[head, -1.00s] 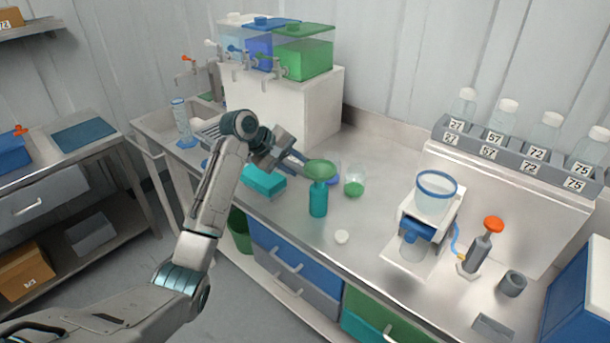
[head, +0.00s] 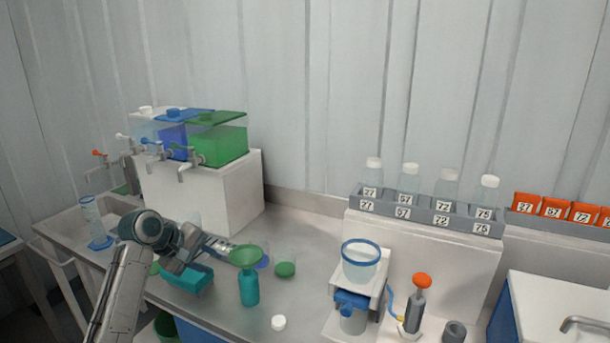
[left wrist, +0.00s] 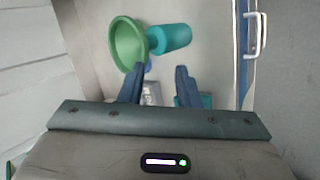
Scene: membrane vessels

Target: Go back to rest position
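My left gripper (head: 222,247) is over the bench, just left of a green funnel (head: 245,256) that sits in the mouth of an upright teal bottle (head: 249,288). In the left wrist view its two fingers (left wrist: 159,84) are apart with nothing held between them. The funnel (left wrist: 128,44) and the teal bottle (left wrist: 172,38) lie beyond the fingertips there. My right gripper is in neither view.
A teal box (head: 188,279) lies below the left gripper. A beaker with green contents (head: 285,269) and a white cap (head: 278,322) are near the bottle. A filter stand with a blue-rimmed vessel (head: 360,263) is to the right. Tanks (head: 222,143) stand behind.

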